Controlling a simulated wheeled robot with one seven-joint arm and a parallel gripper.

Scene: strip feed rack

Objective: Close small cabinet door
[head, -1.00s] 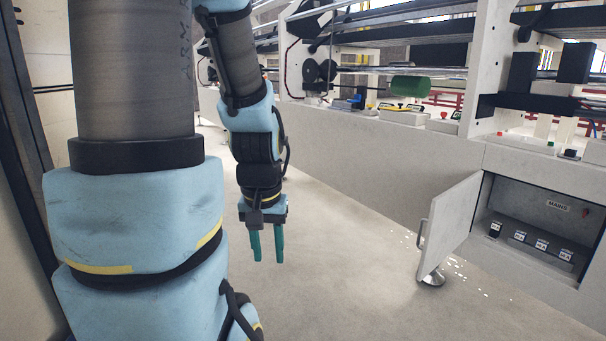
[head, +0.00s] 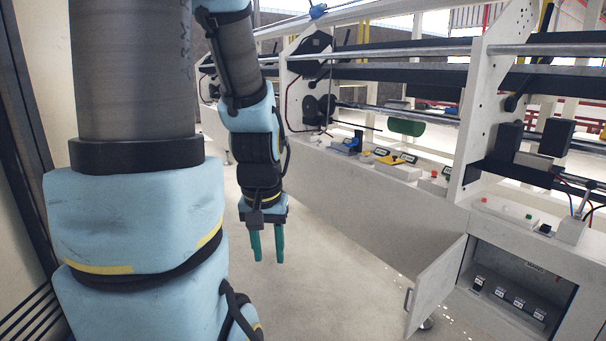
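The small cabinet door (head: 435,286) is a pale panel at the lower right in the head view. It stands open, swung out to the left of the cabinet opening, with a dark handle (head: 408,299) on its outer face. The cabinet (head: 462,275) shows a dark inside with several small labelled switches (head: 515,302). My gripper (head: 266,243) has two teal fingers pointing down with a gap between them. It is open and empty, well to the left of the door and apart from it.
A long white machine (head: 350,180) with rails runs along the right side. A green roller (head: 406,127) and small control boxes (head: 396,160) sit along its ledge. The pale floor (head: 320,290) between my gripper and the door is clear.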

